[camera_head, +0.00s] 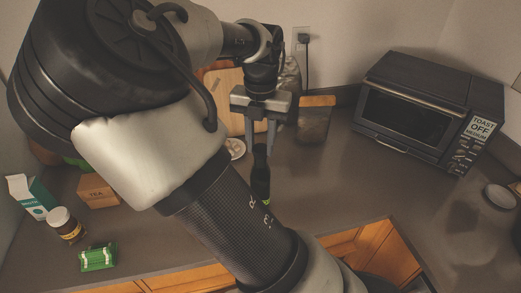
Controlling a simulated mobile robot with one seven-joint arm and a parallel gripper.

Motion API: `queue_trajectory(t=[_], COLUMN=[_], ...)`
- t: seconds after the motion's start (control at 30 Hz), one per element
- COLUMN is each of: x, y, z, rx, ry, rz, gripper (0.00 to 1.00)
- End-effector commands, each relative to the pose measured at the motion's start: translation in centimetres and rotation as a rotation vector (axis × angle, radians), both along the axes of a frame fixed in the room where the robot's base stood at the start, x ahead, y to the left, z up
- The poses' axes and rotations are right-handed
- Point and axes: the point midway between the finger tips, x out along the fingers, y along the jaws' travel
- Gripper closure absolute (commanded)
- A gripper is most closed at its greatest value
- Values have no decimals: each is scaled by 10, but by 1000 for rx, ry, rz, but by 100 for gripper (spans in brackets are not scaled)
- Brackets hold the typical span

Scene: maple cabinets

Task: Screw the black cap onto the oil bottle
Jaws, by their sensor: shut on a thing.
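The oil bottle (261,181) is a dark, slim bottle standing upright on the grey counter, with its lower part hidden behind my arm. The black cap (260,149) shows as a dark piece at the top of the bottle, in line with its neck. My gripper (261,146) points down from above, with one finger on each side of the cap, and is shut on it. The cap and the neck are both dark, so I cannot tell whether the cap is seated or how far it is threaded.
A toaster oven (408,109) stands at the right. A container with a wooden lid (314,122) is close behind the bottle to the right. A tea box (97,191), a brown jar (66,225) and a green packet (98,257) are at the left. The counter right of the bottle is clear.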

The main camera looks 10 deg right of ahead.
Motion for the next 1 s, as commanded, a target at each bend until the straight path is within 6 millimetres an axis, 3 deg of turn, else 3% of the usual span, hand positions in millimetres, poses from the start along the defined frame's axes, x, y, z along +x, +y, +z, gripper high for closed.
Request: queue_trajectory(t=[0.27, 0.3, 0.43, 0.77, 0.87, 1.0], x=[-1, -1, -1, 0, 1, 1], y=[1, 1, 0, 0, 0, 0], z=[-2, -2, -2, 2, 11, 38], rx=[2, 2, 1, 0, 0, -2], ry=[5, 5, 4, 1, 0, -3], rz=[2, 2, 2, 3, 4, 4], gripper=[91, 69, 49, 49, 49, 49])
